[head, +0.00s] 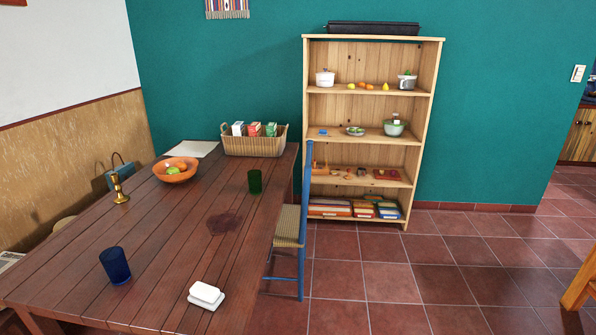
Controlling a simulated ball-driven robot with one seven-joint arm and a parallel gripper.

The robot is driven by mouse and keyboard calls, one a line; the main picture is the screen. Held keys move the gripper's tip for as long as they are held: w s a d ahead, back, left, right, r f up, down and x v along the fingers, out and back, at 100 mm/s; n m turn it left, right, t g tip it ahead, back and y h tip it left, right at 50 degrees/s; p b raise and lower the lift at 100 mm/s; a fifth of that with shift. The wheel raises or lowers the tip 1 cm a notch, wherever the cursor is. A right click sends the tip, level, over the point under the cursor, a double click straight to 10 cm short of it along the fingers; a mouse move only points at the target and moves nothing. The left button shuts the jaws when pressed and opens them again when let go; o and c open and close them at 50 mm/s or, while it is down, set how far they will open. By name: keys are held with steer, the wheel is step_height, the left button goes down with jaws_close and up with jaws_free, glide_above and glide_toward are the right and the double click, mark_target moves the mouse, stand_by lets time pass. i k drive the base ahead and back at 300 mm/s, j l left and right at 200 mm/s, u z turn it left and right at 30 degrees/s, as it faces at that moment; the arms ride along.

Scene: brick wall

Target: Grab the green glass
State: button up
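The green glass (255,182) stands upright on the wooden table (165,245), near its right edge and towards the far end. It is dark green and looks empty, though I cannot see its inside clearly. A dark reddish stain or spill (224,223) lies on the boards in front of it and a little to the left. A blue glass (115,264) stands at the near left of the same table. My gripper is not in the head view.
A basket of cartons (254,146) stands behind the glass. A blue chair (305,220) stands against the table's right side.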

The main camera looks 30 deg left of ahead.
mark_target(255, 177)
steer(key=i+l+u, duration=0.15)
steer(key=i+u, duration=0.25)
steer(key=i, duration=0.2)
steer(key=i+l+u, duration=0.3)
steer(key=i+u, duration=0.15)
steer(key=i+l+u, duration=0.4)
steer(key=i+l, duration=0.1)
steer(key=i, duration=0.1)
